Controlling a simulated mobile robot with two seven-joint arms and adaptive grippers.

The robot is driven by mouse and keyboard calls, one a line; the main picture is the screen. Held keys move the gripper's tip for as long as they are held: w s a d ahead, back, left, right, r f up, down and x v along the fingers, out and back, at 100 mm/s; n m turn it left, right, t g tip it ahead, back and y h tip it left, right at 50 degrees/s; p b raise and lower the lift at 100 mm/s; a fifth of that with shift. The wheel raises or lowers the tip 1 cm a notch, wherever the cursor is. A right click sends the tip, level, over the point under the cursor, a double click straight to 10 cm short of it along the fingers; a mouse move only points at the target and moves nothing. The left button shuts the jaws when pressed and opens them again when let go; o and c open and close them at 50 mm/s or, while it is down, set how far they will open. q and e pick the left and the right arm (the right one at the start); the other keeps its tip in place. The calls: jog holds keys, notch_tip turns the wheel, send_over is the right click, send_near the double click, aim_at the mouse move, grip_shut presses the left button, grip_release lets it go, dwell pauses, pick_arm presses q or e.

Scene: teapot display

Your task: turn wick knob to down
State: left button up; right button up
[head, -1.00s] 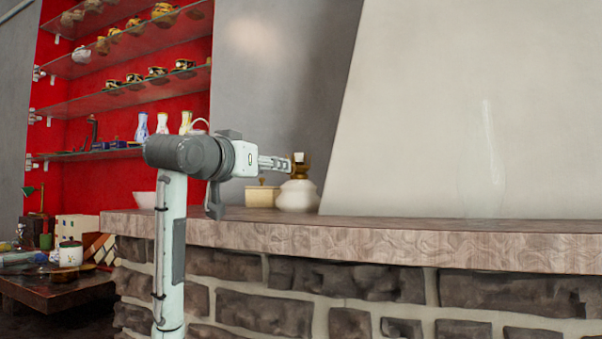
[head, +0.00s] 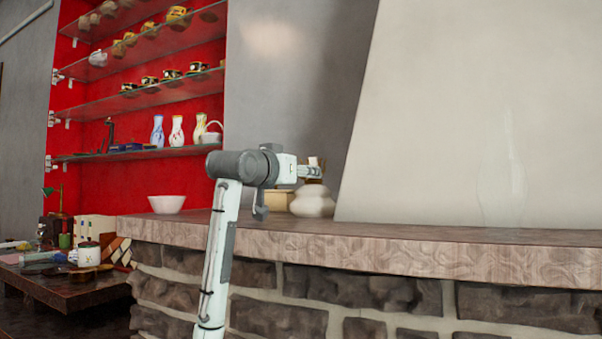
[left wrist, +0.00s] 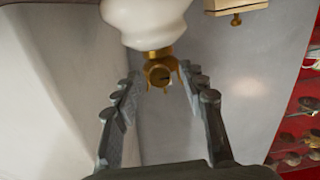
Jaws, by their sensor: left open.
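The oil lamp's white, rounded base (head: 313,203) stands on the stone ledge near the sloping pale wall in the head view. My left gripper (head: 318,171) is open and level in front of the lamp's upper part, hiding most of the brass there. In the left wrist view the scene is upside down: the white base (left wrist: 146,16) is at the top, with the brass burner and its round wick knob (left wrist: 159,73) below. The open fingers of my left gripper (left wrist: 163,88) lie either side of the knob, with visible gaps. My right gripper is not in view.
A cream box (head: 277,200) stands close to the left of the lamp. A white bowl (head: 167,204) is farther left on the ledge (head: 420,246). Glass shelves with vases and teapots hang on the red wall (head: 95,190). The ledge right of the lamp is clear.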

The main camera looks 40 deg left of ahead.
pick_arm(q)
grip_shut()
jog(key=shift+n, duration=0.3)
